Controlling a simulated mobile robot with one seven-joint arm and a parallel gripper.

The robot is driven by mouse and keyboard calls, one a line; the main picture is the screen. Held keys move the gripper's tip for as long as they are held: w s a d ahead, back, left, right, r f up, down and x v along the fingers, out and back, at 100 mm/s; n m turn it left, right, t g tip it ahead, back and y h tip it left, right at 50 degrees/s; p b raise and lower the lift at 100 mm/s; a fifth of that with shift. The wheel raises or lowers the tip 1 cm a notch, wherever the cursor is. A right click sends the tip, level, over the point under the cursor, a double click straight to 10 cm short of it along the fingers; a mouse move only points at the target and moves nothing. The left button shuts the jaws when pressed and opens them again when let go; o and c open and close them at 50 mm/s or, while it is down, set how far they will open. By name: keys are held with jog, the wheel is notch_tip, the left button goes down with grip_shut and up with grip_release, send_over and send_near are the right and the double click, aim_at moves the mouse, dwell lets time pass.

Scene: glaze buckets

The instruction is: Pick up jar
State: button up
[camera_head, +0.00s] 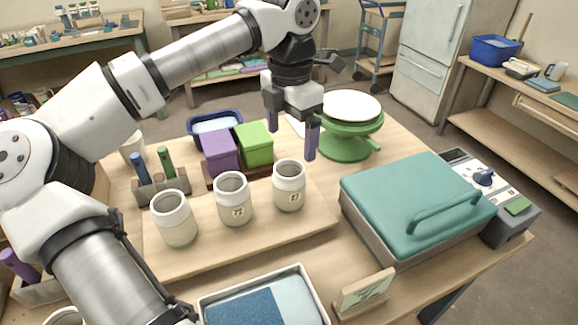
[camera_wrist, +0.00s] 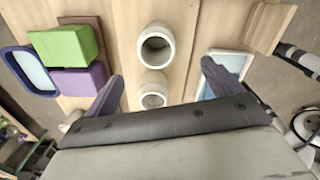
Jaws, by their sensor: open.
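Three pale cream jars with open tops stand upright in a row on a wooden board: a left jar (camera_head: 174,219), a middle jar (camera_head: 233,200) and a right jar (camera_head: 289,187). The middle and right jars carry small dark marks. My gripper (camera_head: 291,136) is open and empty, pointing down above and behind the right jar in the head view. In the wrist view, two jars show from above, an upper one (camera_wrist: 155,46) and a lower one (camera_wrist: 153,93). The lower one appears between the open fingers, touching neither. The third jar is hidden there.
A purple box (camera_head: 220,153) and a green box (camera_head: 255,144) stand behind the jars. A green turntable stand (camera_head: 348,146) and a teal-lidded case (camera_head: 415,205) are to the right. A blue-lined tray (camera_head: 262,300) and small sign (camera_head: 364,293) are in front.

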aim_at(289, 176)
jog(key=f, duration=0.8)
jog(key=shift+w+f+p, duration=0.1)
jog(key=shift+w+p, duration=0.2)
jog(key=shift+p, duration=0.1)
jog(key=shift+a+f+p, duration=0.15)
jog(key=shift+f+p, duration=0.6)
jog(key=shift+f, duration=2)
jog(key=shift+c, duration=0.4)
jog(key=c, duration=1.2)
jog(key=shift+r, duration=0.1)
